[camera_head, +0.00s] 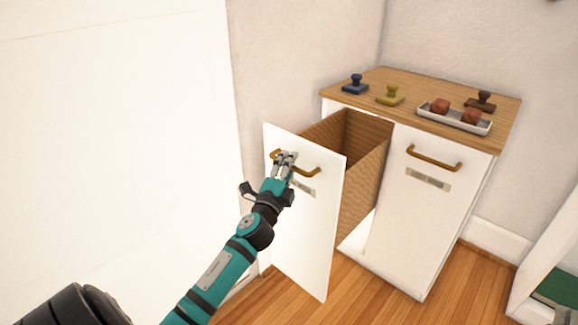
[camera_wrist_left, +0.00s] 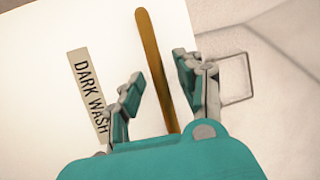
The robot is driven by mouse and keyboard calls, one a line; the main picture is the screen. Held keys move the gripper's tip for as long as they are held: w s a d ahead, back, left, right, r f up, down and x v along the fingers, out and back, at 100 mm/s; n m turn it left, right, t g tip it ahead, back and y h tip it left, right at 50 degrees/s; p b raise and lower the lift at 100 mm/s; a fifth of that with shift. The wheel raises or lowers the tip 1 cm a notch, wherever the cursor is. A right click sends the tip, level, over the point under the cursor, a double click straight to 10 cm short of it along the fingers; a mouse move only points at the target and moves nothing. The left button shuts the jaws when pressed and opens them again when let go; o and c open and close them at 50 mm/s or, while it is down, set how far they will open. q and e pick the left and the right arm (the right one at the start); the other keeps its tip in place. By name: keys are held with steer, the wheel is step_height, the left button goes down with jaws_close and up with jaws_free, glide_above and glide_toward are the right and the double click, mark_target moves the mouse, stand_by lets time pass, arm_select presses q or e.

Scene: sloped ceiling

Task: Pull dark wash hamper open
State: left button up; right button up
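The dark wash hamper (camera_head: 310,225) is the left front of a white cabinet and stands pulled out, with its brown woven-look inside showing. Its brass bar handle (camera_head: 308,171) is near the top of the front. My left gripper (camera_head: 285,157) is at that handle. In the left wrist view the handle (camera_wrist_left: 153,60) runs between the spread fingers of my left gripper (camera_wrist_left: 157,92), with a gap seen on the left finger's side. A label (camera_wrist_left: 87,85) reading "DARK WASH" lies beside it. My right gripper is not in view.
The right cabinet front (camera_head: 405,220) is shut, with its own brass handle (camera_head: 434,160). The wooden top (camera_head: 375,79) holds a blue stamp (camera_head: 355,85), a yellow stamp (camera_head: 390,96), a brown stamp (camera_head: 482,101) and a tray (camera_head: 453,122) with two reddish blocks. A white wall is close at left.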

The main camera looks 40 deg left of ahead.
arm_select(q)
steer(key=v, duration=1.2)
steer(key=shift+w, duration=0.1)
